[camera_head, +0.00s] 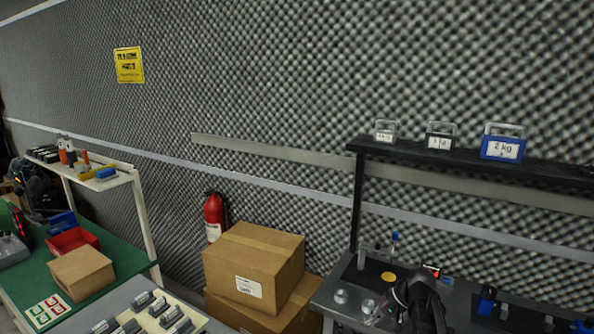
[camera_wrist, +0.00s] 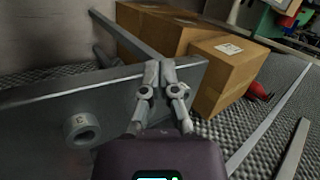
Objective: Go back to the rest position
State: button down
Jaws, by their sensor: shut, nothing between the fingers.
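My gripper (camera_wrist: 159,72) shows in the wrist view with its two fingers together, shut and empty. Its fingertips appear in front of a grey metal surface (camera_wrist: 50,108), with a small grey ring-shaped piece (camera_wrist: 82,129) to their left. In the head view, the dark end of my arm (camera_head: 417,300) is at the lower right, in front of the dark workbench (camera_head: 330,292). It hides part of the bench top. I cannot tell from these views whether the fingertips touch anything.
Cardboard boxes (camera_head: 254,265) stand left of the workbench, with a red fire extinguisher (camera_head: 215,214) behind. A shelf (camera_head: 450,162) above the bench holds labelled weights, including a blue one (camera_head: 503,143). Small glassware and a yellow disc (camera_head: 388,277) lie near my arm. A green table (camera_head: 120,252) is at left.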

jog(key=s+a+f+n+g+h, duration=0.1)
jog(key=s+a+f+n+h, duration=0.1)
jog(key=s+h, duration=0.5)
jog(key=s+a+f, duration=0.1)
jog(key=s+a, duration=0.1)
jog(key=s, duration=0.1)
jog(key=shift+s+f+n, duration=0.2)
jog(key=shift+n, duration=0.2)
dwell(0.6)
